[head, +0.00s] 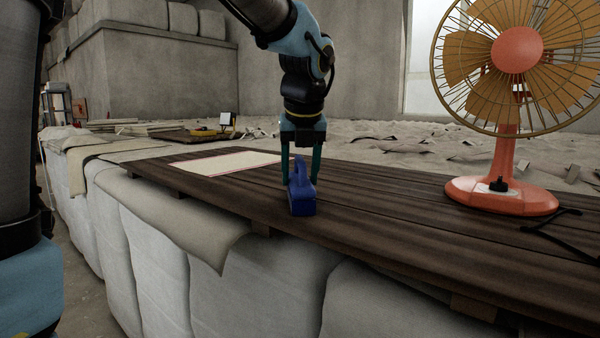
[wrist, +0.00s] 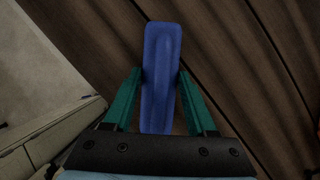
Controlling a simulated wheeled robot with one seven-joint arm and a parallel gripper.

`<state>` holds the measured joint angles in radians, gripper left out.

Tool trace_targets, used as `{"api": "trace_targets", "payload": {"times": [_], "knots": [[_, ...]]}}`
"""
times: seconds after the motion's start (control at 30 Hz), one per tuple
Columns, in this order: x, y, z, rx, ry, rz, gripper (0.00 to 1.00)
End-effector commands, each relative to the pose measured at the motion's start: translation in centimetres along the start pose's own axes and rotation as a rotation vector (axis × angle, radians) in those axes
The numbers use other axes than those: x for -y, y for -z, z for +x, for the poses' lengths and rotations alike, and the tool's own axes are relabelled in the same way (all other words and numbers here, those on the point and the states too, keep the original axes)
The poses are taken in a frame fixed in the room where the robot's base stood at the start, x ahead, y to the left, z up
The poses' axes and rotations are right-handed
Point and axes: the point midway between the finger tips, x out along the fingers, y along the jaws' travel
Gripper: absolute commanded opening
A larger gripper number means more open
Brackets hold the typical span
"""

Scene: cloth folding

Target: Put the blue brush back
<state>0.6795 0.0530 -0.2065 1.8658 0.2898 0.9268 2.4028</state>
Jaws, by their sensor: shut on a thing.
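The blue brush (head: 302,198) is at the front edge of the dark wooden table (head: 400,215), below my gripper (head: 302,178). My gripper points straight down with its green fingers on either side of the brush. In the wrist view the brush (wrist: 160,75) lies lengthwise between the two fingertips (wrist: 161,75), and the gripper is shut on it. The brush looks upright and at or very near the tabletop; I cannot tell whether it touches the wood. A white cloth with a red border (head: 225,163) lies flat on the table behind and left of the brush.
An orange fan (head: 500,195) stands on the right of the table, with a dark cord-like item (head: 560,235) near its base. A beige cloth (head: 190,220) hangs over the front left edge. The planks between brush and fan are clear.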

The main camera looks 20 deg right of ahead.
Motion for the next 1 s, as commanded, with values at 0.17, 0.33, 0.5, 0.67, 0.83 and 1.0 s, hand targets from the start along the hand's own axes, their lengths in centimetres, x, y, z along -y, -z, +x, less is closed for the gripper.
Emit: {"api": "trace_targets", "payload": {"times": [0.17,0.33,0.5,0.67,0.83,1.0], "knots": [[0.0,0.0,0.0,-0.001,-0.001,0.0,0.65],[0.0,0.0,0.0,-0.001,-0.001,0.0,0.84],[0.0,0.0,0.0,-0.001,-0.001,0.0,0.87],[0.0,0.0,-0.3,0.0,0.0,0.0,0.87],[0.0,0.0,-2.3,0.003,0.001,0.0,0.87],[0.1,0.0,-6.0,0.003,0.003,0.0,0.87]]}}
